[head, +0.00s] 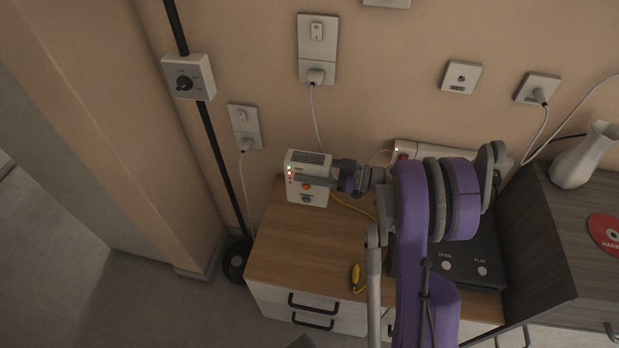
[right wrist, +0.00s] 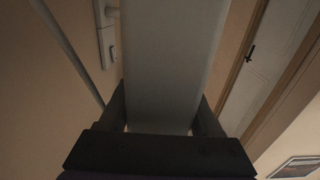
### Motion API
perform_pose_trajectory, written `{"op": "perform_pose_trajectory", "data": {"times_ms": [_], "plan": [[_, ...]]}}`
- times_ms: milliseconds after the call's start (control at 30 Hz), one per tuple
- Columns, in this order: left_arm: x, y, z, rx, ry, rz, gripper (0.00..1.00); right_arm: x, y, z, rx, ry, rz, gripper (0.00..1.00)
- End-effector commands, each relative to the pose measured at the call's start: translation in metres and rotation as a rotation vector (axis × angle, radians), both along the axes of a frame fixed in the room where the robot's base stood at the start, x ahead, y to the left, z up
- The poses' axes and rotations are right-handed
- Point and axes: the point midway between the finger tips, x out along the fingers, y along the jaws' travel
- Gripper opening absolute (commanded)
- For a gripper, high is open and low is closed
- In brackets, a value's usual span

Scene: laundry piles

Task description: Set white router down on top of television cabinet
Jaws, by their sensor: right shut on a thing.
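The white router (head: 307,192) is a small upright box with a slotted top, small lights and coloured buttons on its front. In the head view it is over the back left part of the television cabinet's wooden top (head: 300,244). I cannot tell whether its base touches the wood. My right gripper (head: 322,182) comes from the right and is shut on the router. In the right wrist view the router's pale face (right wrist: 170,60) fills the space between the two dark fingers (right wrist: 162,115). My left gripper is not in view.
A yellow plug (head: 355,277) lies near the cabinet's front edge. A black player (head: 462,262) and another white device (head: 405,147) are partly behind my right arm. A white vase (head: 583,158) stands on the dark unit at right. The cabinet's left front is bare.

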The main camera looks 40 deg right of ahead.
Motion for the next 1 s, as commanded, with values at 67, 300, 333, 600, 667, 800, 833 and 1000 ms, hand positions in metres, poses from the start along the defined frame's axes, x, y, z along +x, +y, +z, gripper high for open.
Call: {"op": "perform_pose_trajectory", "data": {"times_ms": [67,300,333,600,667,800,833,1000], "plan": [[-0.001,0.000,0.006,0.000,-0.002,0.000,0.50,-0.001,0.002,0.012,0.001,-0.001,0.000,0.00],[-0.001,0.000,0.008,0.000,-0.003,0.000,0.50,-0.016,0.019,0.018,0.001,0.000,0.001,0.00],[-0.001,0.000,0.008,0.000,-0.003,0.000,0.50,-0.018,0.021,0.018,0.001,0.000,0.001,0.00],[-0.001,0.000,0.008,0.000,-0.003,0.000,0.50,-0.035,0.042,0.018,0.001,0.000,0.001,0.00],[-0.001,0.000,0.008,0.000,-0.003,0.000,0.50,-0.039,0.046,0.018,0.001,0.000,0.001,0.00],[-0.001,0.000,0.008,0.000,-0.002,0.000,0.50,-0.048,0.057,0.018,0.001,0.000,0.001,0.00],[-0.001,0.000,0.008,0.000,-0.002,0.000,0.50,-0.050,0.059,0.018,0.001,0.000,0.001,0.00],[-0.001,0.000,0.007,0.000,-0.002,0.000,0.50,-0.061,0.072,0.018,0.001,0.000,0.001,0.00]]}}
